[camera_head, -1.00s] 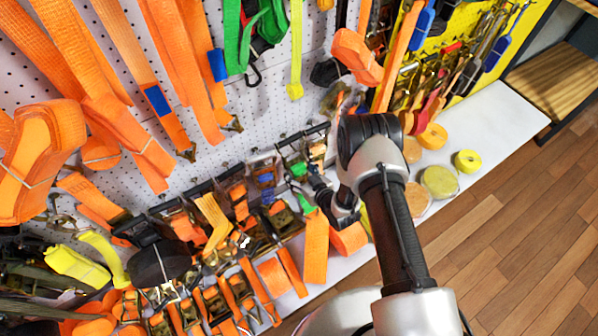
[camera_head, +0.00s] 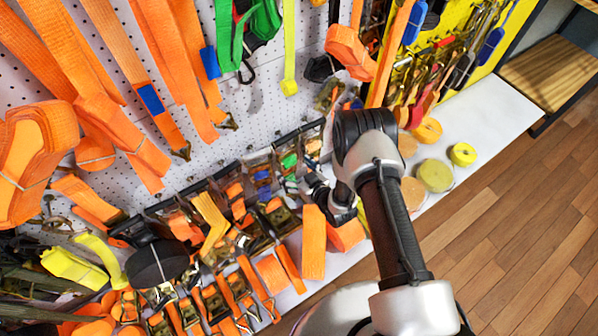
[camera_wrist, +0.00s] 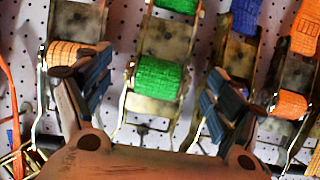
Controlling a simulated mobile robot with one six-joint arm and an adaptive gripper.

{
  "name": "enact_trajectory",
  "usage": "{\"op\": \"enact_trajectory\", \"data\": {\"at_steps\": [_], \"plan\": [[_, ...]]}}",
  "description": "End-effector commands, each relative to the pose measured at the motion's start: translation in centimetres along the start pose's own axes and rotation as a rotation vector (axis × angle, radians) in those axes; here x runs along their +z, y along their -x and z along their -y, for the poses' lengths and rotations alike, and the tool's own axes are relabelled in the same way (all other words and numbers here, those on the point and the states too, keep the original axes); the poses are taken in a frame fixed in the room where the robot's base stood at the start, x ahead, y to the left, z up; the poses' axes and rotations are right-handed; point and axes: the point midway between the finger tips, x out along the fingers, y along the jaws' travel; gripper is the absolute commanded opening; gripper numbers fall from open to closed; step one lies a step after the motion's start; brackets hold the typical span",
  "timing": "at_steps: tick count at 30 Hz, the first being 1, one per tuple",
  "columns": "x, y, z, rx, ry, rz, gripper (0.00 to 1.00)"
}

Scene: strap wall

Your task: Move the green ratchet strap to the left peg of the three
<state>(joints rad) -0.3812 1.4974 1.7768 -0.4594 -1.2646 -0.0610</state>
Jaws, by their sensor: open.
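The green ratchet strap (camera_wrist: 157,80) is a green webbing roll in a metal ratchet, hanging in the middle of the wrist view. It also shows small in the head view (camera_head: 289,160), at the right end of the ratchet row. My gripper (camera_wrist: 155,88) is open, with one finger on each side of the green roll; I cannot tell whether they touch it. In the head view my gripper (camera_head: 314,190) is beside the row, small and partly hidden. A blue ratchet strap (camera_wrist: 243,15) and an orange one (camera_wrist: 70,52) hang on either side. The three pegs cannot be made out clearly.
More orange ratchets (camera_head: 235,190) hang leftward along the dark rail. Long orange straps (camera_head: 110,60) hang on the pegboard. Strap rolls (camera_head: 435,176) stand on the white shelf (camera_head: 490,112) at right. A yellow tool panel (camera_head: 470,50) stands behind. The wooden floor (camera_head: 520,230) is clear.

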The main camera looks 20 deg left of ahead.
Motion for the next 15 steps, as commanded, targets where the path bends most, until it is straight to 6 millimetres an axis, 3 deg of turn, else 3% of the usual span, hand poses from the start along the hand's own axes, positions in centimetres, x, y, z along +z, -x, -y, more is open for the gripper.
{"op": "enact_trajectory", "data": {"at_steps": [5, 15], "plan": [[-0.1, 2.3, -0.1, 0.002, -0.002, -0.001, 0.85], [-0.2, 9.3, -0.2, 0.004, -0.002, -0.005, 0.85]]}}
